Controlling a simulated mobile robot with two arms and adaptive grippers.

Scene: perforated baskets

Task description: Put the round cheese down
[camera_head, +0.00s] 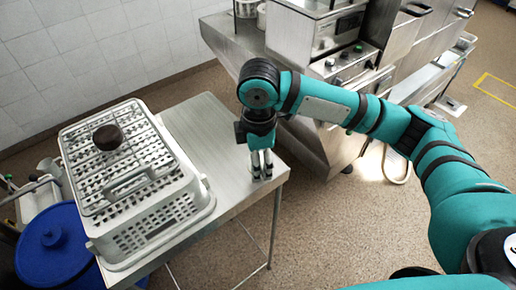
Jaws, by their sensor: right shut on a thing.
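My right gripper (262,172) points down at the right edge of the steel table, low over its top. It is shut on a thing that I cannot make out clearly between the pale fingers. A dark brown, round thing (107,137) lies on top of the white perforated basket (160,222), well to the left of the gripper. I cannot tell whether that dark round thing or the thing in the gripper is the round cheese. My left gripper is not in view.
The basket fills the left part of the steel table (205,130); the top between basket and gripper is bare. A blue lidded bin (58,250) stands at the lower left. Steel kitchen units (330,75) stand behind my right arm. Open floor lies at the front.

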